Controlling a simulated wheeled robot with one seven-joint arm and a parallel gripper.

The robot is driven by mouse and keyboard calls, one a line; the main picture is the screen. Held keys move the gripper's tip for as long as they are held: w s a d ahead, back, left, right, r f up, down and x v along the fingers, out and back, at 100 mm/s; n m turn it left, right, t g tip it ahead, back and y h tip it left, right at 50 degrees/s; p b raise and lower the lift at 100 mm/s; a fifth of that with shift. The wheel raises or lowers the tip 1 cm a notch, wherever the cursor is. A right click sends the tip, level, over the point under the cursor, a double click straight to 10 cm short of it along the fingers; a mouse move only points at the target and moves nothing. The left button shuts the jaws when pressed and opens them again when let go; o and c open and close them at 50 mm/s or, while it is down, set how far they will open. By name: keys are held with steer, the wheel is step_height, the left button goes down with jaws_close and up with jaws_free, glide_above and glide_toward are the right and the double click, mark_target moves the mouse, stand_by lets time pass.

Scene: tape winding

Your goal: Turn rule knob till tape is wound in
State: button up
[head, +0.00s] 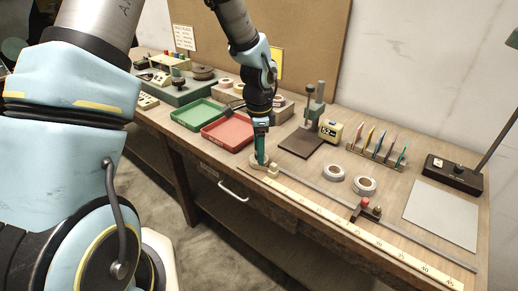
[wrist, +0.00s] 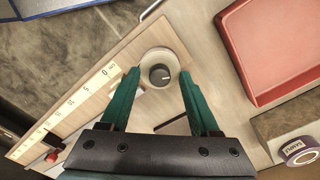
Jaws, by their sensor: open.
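The rule knob (wrist: 160,75) is a dark grey disc with a white mark, set on a round pale base at the zero end of the rule. My gripper (wrist: 159,73) is open, with one teal finger on each side of the knob in the wrist view; I cannot tell whether they touch it. In the head view my gripper (head: 261,160) points down at the base, and the knob is mostly hidden. The pale numbered rule (head: 340,228) runs along the bench's front edge; it also shows in the wrist view (wrist: 60,117). A red-topped slider (head: 365,204) sits near the rule.
A red tray (head: 228,132) and green tray (head: 198,114) stand behind and left of my gripper.

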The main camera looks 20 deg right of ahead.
step_height(320, 180, up, 11)
steer(key=b, duration=0.1)
steer(key=shift+b, duration=0.4)
steer(key=shift+f, duration=0.1)
stand_by(0.3)
steer(key=s+a+n, duration=0.2)
steer(key=a+n, duration=0.7)
steer(key=a, duration=0.6)
steer(key=s+a+n+t, duration=0.1)
steer(key=s+a+n, duration=0.1)
steer(key=a+n, duration=0.8)
steer(key=a, duration=0.5)
steer(key=shift+f+n+t, duration=0.25)
steer(key=shift+n+t, duration=0.05)
steer(key=shift+w, duration=0.1)
